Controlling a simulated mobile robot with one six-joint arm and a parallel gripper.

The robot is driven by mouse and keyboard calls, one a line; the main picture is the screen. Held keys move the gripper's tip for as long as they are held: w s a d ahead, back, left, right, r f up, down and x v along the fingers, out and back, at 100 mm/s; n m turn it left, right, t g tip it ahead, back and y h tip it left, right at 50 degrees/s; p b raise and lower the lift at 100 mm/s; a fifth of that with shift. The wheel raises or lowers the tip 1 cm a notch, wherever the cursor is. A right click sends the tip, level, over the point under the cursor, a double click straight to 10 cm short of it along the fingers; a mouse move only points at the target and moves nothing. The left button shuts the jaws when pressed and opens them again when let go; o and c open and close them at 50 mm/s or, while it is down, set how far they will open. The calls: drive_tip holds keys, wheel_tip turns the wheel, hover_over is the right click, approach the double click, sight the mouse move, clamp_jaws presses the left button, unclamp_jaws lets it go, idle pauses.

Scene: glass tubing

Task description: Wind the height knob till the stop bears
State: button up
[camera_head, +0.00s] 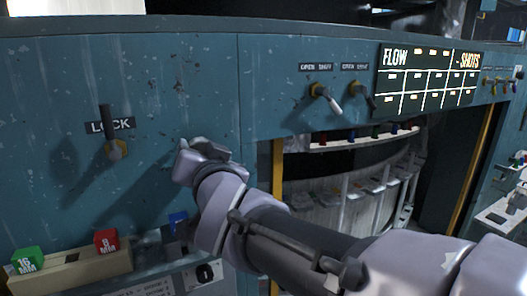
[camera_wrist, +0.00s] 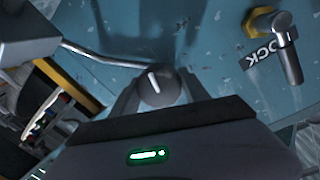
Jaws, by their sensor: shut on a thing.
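The height knob (camera_wrist: 156,88) is round and dark with a white pointer line. It shows in the wrist view between the two dark fingers of my gripper (camera_wrist: 158,92), which is shut on it. In the head view my gripper (camera_head: 190,150) is up against the blue-green panel, right of the LOCK lever, and my wrist hides the knob. I see no label for the knob, and the stop cannot be made out.
The LOCK lever (camera_head: 115,148) sticks out left of my gripper; it also shows in the wrist view (camera_wrist: 287,55). Below stand a green 16 MM block (camera_head: 27,260) and a red 8 MM block (camera_head: 106,241). Two more levers (camera_head: 325,97) and a FLOW board (camera_head: 428,80) are right.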

drive_tip(key=o, duration=1.2)
drive_tip(key=shift+c, duration=0.2)
drive_tip(key=shift+o, duration=1)
drive_tip(key=shift+w+f, duration=0.1)
drive_tip(key=shift+w, duration=0.05)
drive_tip(key=p+v, duration=0.3)
drive_tip(key=v, duration=1.4)
drive_tip(key=shift+s+d, duration=0.15)
drive_tip(key=shift+s, duration=0.05)
